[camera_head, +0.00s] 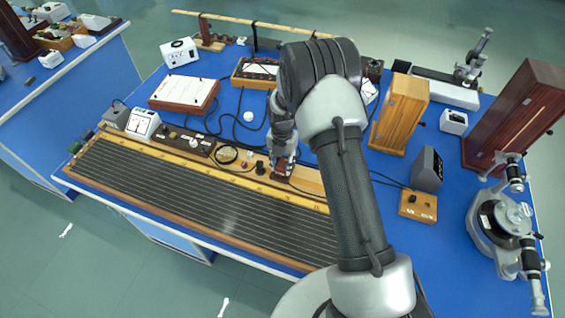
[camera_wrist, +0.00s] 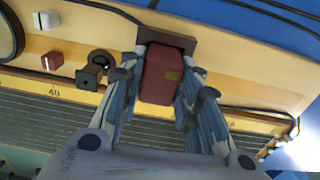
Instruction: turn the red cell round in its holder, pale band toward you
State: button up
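The red cell (camera_wrist: 160,80) sits at a dark brown holder (camera_wrist: 168,37) in the wrist view. The holder's inside is hidden.
In the wrist view a small red block (camera_wrist: 52,60), a white block (camera_wrist: 48,19) and a dark bracket (camera_wrist: 95,70) lie left of the holder. A long ribbed panel (camera_head: 190,195) runs in front. A wooden box (camera_head: 400,112) stands right of my arm.

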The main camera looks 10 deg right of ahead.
jog(key=o, duration=0.5)
jog(key=shift+c, duration=0.2)
notch_tip(320, 180, up, 12)
dwell(0.4)
